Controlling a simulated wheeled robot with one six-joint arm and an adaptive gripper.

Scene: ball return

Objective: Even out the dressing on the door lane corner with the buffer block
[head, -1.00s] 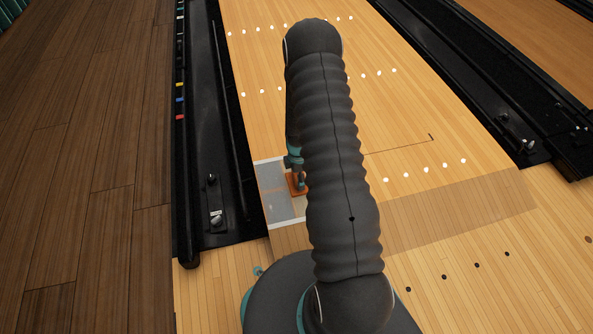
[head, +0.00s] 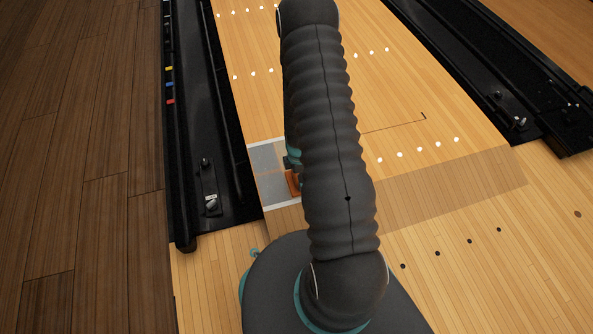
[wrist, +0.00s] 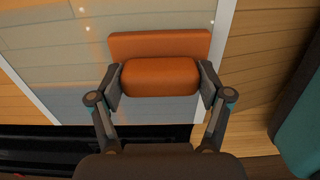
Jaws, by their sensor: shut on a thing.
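The orange buffer block (wrist: 160,77) is between the fingers of my gripper (wrist: 160,85) in the wrist view, and the gripper is shut on it. Its wider orange base reaches out past the far side of the grip. The block also shows in the head view (head: 292,184), partly hidden by my arm. It is over the grey, white-edged lane corner patch (head: 264,160), which shows greyish in the wrist view (wrist: 60,60). I cannot tell for certain whether the base touches the surface. My arm hides the right part of the patch.
A black gutter (head: 205,130) runs along the left side of the lane, with a small fitting (head: 210,198) near its end. Dark wooden floor (head: 80,180) lies further left. The lane (head: 430,90) to the right is clear, with white dots.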

